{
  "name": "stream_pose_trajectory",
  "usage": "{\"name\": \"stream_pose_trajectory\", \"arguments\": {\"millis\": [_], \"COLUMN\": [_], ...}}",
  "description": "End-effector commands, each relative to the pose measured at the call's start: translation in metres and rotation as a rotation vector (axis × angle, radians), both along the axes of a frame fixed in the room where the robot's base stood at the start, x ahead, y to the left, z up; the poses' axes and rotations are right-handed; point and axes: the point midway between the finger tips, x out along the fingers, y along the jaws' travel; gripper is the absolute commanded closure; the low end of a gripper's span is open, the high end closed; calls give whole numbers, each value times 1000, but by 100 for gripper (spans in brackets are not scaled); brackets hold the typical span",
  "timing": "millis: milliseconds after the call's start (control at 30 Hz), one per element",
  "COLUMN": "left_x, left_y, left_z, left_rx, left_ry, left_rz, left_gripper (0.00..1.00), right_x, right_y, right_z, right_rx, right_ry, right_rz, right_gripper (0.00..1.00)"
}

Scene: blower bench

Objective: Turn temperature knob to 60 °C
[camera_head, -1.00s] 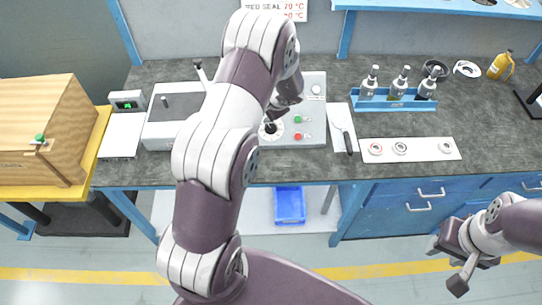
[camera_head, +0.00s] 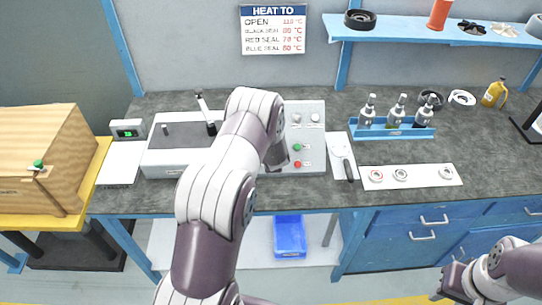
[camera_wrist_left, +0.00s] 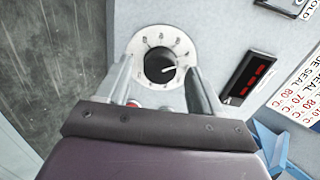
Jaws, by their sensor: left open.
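The temperature knob (camera_wrist_left: 160,67) is black with a white pointer line, inside a pale round dial marked with numbers, in the left wrist view. The pointer aims to the right and slightly up; the numbers are too blurred to read. My left gripper (camera_wrist_left: 161,78) is open, with one finger on each side of the knob; I cannot tell whether either touches it. In the head view my left arm and gripper hide the knob on the control panel (camera_head: 314,137). My right gripper (camera_head: 447,284) is at the lower right, away from the bench, its fingers unclear.
A red-lit display (camera_wrist_left: 250,78) sits beside the dial. The panel has a green button (camera_head: 297,147) and a red button (camera_head: 297,164). A wall sign (camera_head: 273,30) lists 60 °C for blue seal. A blue bottle rack (camera_head: 395,132) stands right of the panel.

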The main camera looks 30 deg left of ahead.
Motion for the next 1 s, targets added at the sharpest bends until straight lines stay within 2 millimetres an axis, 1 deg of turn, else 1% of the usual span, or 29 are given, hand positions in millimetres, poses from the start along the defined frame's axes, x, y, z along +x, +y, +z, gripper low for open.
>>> {"name": "stream_pose_trajectory", "arguments": {"millis": [133,367,400,467,500,533,567,833,1000], "left_x": [5,5,5,5,5,5,5,5,4], "left_y": [3,4,4,4,4,4,3,3,4], "left_z": [-6,-7,-7,-6,-6,-6,-6,-7,-7], "left_rx": [0,1,1,1,1,1,1,-11,-50], "left_ry": [0,0,0,0,0,0,0,-7,-31], "left_rz": [0,-1,-1,-1,-1,-1,-1,13,60], "left_gripper": [34,34,40,60,73,82,90,90,90], "right_x": [0,0,0,0,0,0,0,0,0], "right_y": [0,0,0,0,0,0,0,0,0], "right_z": [1,0,0,0,0,0,0,0,0], "right_rx": [0,0,0,0,0,0,0,0,0], "right_ry": [0,0,0,0,0,0,0,0,0], "right_rz": [0,0,0,0,0,0,0,0,0], "right_gripper": [57,57,57,57,57,57,57,57,57]}}
